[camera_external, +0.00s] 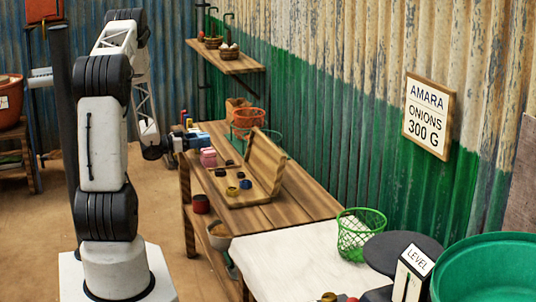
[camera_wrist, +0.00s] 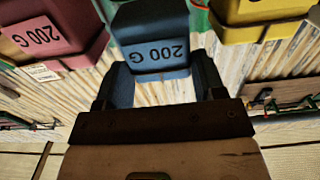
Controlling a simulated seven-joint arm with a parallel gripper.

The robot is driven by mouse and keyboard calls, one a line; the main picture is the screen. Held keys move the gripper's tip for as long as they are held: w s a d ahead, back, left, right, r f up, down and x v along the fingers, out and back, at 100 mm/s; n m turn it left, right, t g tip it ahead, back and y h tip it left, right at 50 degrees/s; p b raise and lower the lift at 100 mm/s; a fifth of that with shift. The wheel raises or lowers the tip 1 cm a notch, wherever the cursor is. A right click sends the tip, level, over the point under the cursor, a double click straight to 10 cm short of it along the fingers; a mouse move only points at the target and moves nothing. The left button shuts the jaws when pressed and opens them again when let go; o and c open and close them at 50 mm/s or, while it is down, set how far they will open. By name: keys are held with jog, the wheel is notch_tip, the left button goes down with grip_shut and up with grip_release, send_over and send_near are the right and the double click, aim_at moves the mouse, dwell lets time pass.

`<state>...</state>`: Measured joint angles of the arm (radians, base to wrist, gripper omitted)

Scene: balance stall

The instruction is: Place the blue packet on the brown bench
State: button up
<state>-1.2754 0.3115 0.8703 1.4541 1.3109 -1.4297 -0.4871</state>
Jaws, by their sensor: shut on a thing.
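The blue packet (camera_wrist: 152,42) is marked 200 G, which reads upside down in the wrist view. My gripper (camera_wrist: 160,82) is shut on it, with one dark finger at each side. In the external view my gripper (camera_external: 178,142) is at the far left end of the brown bench (camera_external: 310,197), and the held packet is small and hard to make out there. The bench is a wooden table along the wall. I cannot tell whether the packet touches the bench top.
A pink packet (camera_wrist: 55,28) and a yellow packet (camera_wrist: 258,15) flank the blue one closely. The bench's near right part is bare. A white table (camera_external: 290,262) adjoins it.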

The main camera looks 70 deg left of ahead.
jog(key=shift+f, duration=1.6)
jog(key=shift+f, duration=0.1)
jog(key=o, duration=0.8)
jog(key=shift+c, duration=0.2)
jog(key=shift+s, duration=0.25)
jog(key=s, duration=1.1)
jog(key=shift+s, duration=0.25)
